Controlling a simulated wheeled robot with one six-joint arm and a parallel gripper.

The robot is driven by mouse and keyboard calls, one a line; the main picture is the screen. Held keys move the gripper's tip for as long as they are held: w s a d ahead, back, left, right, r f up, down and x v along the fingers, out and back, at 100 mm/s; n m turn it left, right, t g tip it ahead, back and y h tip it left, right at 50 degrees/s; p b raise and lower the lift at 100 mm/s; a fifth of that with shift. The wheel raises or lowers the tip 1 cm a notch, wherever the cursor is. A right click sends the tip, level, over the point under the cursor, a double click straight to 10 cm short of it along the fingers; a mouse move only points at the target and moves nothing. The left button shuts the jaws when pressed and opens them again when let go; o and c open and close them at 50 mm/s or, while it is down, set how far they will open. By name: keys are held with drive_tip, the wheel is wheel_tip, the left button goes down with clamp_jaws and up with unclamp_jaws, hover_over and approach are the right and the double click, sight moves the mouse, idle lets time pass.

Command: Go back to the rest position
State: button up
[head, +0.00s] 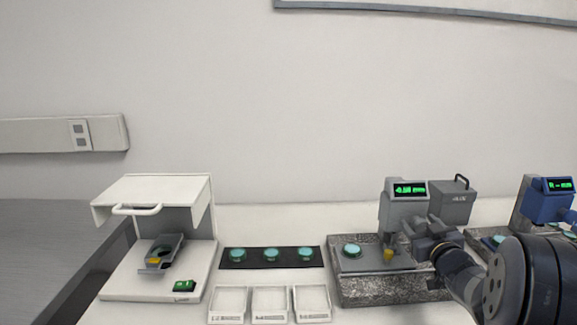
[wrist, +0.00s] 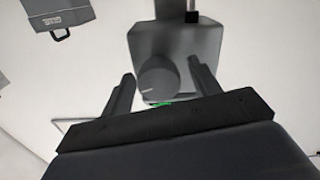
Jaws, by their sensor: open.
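My gripper (head: 424,230) is at the grey gauge stand (head: 397,212) on the right side of the bench, in front of its green-lit display (head: 409,189). In the wrist view my gripper (wrist: 162,88) has its two dark fingers spread apart. A round grey knob-like part (wrist: 158,80) shows between them; I cannot tell whether the fingers touch it. A yellow piece (head: 388,255) is just left of my gripper on the granite block (head: 345,292). A teal disc (head: 352,250) lies on the block's left part.
A white-hooded instrument (head: 155,192) stands at left. A black strip (head: 238,262) with several teal discs and white trays (head: 270,291) lie mid-bench. A grey box (head: 455,203) stands behind my gripper; a blue-headed instrument (head: 553,196) is at far right. The air above is clear.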

drive_tip(key=shift+m+p, duration=0.7)
drive_tip(key=shift+m, duration=0.4)
